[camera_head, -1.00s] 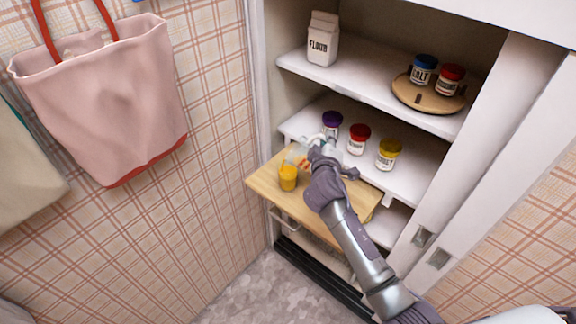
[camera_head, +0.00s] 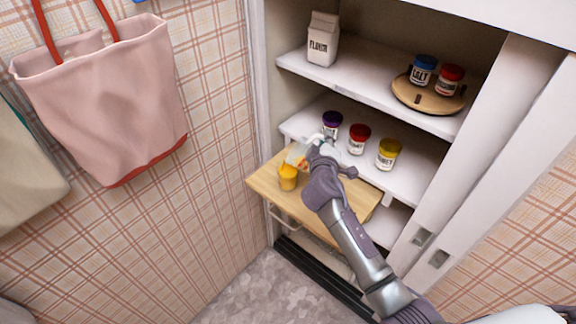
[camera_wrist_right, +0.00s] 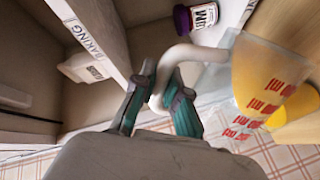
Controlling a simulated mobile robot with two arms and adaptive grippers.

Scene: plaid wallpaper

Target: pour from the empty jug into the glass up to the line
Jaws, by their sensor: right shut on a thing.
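My right gripper (camera_head: 322,152) is shut on the white handle (camera_wrist_right: 185,55) of a clear jug. The jug (camera_head: 297,153) has red markings and is tilted to the left above the glass. In the right wrist view the jug (camera_wrist_right: 262,75) shows orange liquid inside, so it does not look empty. The glass (camera_head: 288,178) stands upright on the pull-out wooden board and looks orange through most of its height. In the wrist view it is partly hidden behind the jug (camera_wrist_right: 298,112). I cannot make out its line. My left gripper is not in view.
The wooden board (camera_head: 266,187) juts from the cupboard. Jars with purple (camera_head: 332,118), red (camera_head: 359,132) and yellow (camera_head: 389,147) lids stand on the shelf just behind. A flour carton (camera_head: 323,40) and a round tray (camera_head: 428,98) with two jars are above.

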